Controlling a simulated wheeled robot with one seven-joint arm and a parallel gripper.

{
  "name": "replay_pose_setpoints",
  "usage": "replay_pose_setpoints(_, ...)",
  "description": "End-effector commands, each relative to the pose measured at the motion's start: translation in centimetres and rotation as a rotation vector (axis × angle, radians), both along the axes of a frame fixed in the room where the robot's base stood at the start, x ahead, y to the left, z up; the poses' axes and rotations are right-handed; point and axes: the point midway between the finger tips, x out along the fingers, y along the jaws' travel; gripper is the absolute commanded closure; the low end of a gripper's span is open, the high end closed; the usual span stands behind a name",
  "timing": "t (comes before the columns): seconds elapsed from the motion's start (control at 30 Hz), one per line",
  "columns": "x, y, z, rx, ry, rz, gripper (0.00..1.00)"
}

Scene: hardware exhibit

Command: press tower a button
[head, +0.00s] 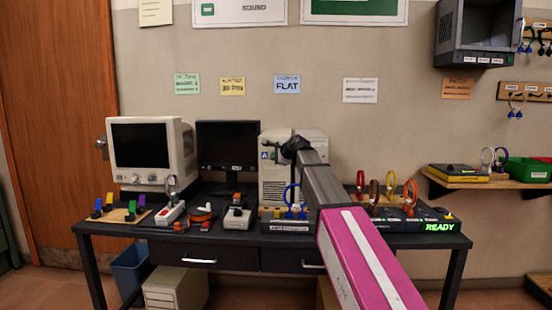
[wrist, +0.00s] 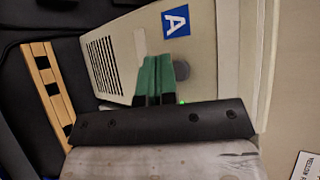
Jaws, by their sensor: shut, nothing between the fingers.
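Tower A (head: 271,182) is a beige computer case with a blue "A" label (head: 265,155), standing at the back of the desk. In the wrist view its front (wrist: 130,35) fills the upper middle, with dark vent slots and the blue label (wrist: 175,21). A round grey button (wrist: 182,70) shows on it, partly hidden by my gripper, with a small lit green light (wrist: 182,101) below. My gripper (wrist: 164,58) is shut and empty, its green fingertips just left of the button in the picture. I cannot tell whether they touch the tower. In the head view my gripper (head: 291,150) is dark and small before the tower.
A black monitor (head: 228,147) stands left of the tower, and a beige monitor (head: 152,150) farther left. Cables, adapters and a row of coloured loops crowd the desk (head: 190,250). A green "READY" display (head: 439,227) is at its right end. A wooden strip (wrist: 47,90) lies left in the wrist view.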

Motion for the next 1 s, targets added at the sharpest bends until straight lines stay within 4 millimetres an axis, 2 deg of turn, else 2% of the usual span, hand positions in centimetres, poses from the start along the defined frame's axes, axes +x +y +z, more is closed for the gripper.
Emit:
replay_pose_setpoints(0.63, -5.5, 0.2, 0.0, 0.001, 0.000, 0.001, 1.00)
replay_pose_setpoints(1.0, -5.8, 0.2, 0.0, 0.000, 0.000, 0.000, 1.00)
